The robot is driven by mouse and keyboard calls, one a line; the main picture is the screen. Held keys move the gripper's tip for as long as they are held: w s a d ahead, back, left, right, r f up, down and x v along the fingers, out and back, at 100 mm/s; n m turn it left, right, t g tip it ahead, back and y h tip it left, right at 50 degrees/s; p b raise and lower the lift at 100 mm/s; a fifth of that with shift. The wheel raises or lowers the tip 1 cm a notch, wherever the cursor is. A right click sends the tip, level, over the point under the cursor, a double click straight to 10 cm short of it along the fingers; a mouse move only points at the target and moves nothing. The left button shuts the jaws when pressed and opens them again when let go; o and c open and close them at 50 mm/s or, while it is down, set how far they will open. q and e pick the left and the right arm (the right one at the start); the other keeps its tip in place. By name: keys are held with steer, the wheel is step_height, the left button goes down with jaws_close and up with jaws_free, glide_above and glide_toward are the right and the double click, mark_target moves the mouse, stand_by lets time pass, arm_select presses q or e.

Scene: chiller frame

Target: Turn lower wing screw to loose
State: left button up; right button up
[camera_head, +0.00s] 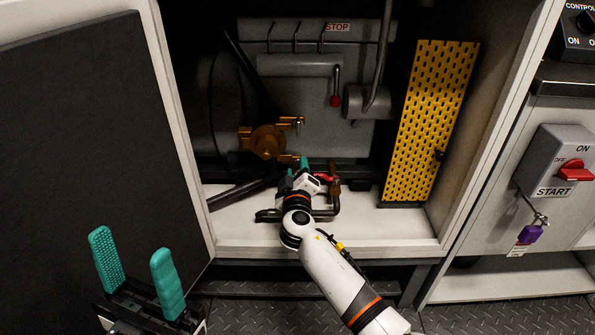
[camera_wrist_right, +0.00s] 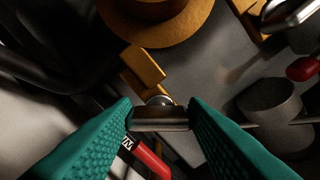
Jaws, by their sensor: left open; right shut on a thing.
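The brass fitting (camera_head: 266,142) sits inside the cabinet with an upper wing screw (camera_head: 299,124) on its upper right arm. The lower brass arm (camera_head: 288,158) is just above my right gripper (camera_head: 298,168). In the right wrist view, the lower wing screw (camera_wrist_right: 160,118) is a grey metal piece at the end of a brass arm (camera_wrist_right: 144,66). The teal fingers of my right gripper (camera_wrist_right: 160,116) are shut on its two sides. In the head view my fingers and wrist mostly hide this screw. My left gripper (camera_head: 131,248) is open and empty, outside the cabinet at lower left.
A yellow perforated panel (camera_head: 432,120) stands at the cabinet's right. A red-handled part (camera_wrist_right: 150,160) lies close below my right fingers. Pipes and a red-tipped lever (camera_head: 336,98) are above. The dark open door (camera_head: 80,140) is at left; a START switch box (camera_head: 558,165) is at right.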

steer(key=n, duration=0.4)
steer(key=shift+n+p, duration=0.3)
steer(key=shift+p, duration=0.1)
steer(key=shift+f+n+p, duration=0.15)
steer(key=shift+n+p, duration=0.25)
steer(key=shift+n, duration=1.1)
steer(key=o, duration=1)
